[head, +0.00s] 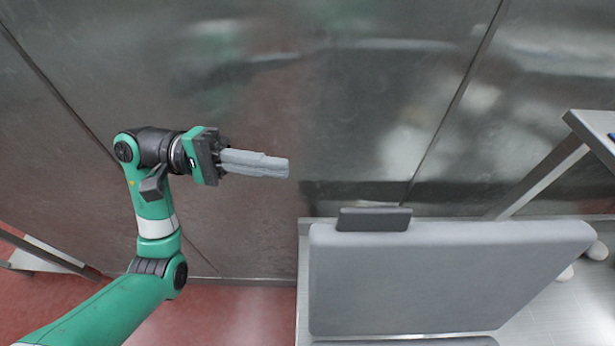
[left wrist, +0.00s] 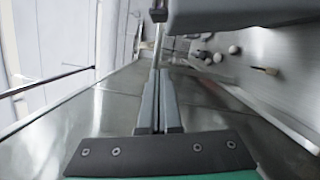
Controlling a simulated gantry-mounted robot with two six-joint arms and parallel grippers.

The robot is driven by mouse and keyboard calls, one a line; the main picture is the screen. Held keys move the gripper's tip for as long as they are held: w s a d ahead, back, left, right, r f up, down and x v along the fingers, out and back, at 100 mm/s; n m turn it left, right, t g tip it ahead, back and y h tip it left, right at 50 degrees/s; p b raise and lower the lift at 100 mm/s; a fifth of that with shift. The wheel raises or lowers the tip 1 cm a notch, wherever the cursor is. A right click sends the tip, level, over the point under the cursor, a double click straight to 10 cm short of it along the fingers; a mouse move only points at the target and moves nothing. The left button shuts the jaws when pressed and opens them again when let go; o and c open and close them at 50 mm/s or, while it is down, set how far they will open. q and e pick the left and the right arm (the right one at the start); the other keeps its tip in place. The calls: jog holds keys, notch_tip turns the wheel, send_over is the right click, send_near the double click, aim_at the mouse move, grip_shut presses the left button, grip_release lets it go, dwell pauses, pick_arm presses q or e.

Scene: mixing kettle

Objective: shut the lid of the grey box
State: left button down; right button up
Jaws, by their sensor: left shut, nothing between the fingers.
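The lid of the grey box (head: 440,280) fills the lower right of the head view as a broad grey panel. It appears raised, with a dark handle (head: 374,219) on its far edge. A strip of grey (head: 410,342) shows below it at the frame's bottom; the rest of the box is out of view. My left gripper (head: 288,167) is shut and empty, left of the handle and apart from it. In the left wrist view its fingers (left wrist: 158,76) lie together, and the lid (left wrist: 235,14) shows at the top right. My right gripper is not in view.
A metal wall (head: 380,100) runs behind the lid. A table (head: 590,130) with a slanting leg stands at the far right. Red floor (head: 240,310) shows at the lower left. The space between my left gripper and the handle is clear.

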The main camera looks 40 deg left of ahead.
pick_arm(q)
jog(key=w+d+r+p, duration=0.1)
jog(key=w+d+p, duration=0.1)
jog(key=d, duration=1)
jog(key=shift+r, duration=0.4)
jog(key=shift+d, duration=0.1)
